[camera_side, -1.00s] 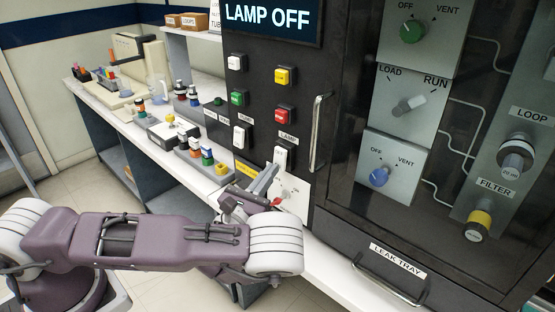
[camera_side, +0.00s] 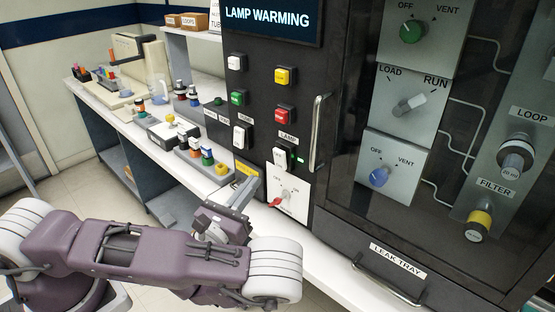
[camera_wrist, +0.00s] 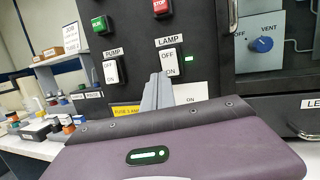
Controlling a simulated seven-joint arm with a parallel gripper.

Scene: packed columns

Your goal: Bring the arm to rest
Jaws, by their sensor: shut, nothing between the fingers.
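My gripper (camera_side: 252,182) is shut and empty, with its grey fingers together in front of the lower left of the black cabinet panel. In the wrist view, the fingertips (camera_wrist: 160,77) overlap the lower left of the white lamp rocker switch (camera_wrist: 172,60). In the side view, the lamp switch (camera_side: 281,158) stands above and right of the fingers, and a gap shows between them. A small green light (camera_side: 300,159) glows beside the switch. The display (camera_side: 267,18) reads LAMP WARMING.
A red-handled rotary switch (camera_side: 276,202) sits close to the right of my fingers. The pump switch (camera_side: 239,138) and a vertical door handle (camera_side: 319,132) are nearby. Bottles and racks crowd the white bench (camera_side: 125,122) at left. Open floor shows left of the bench.

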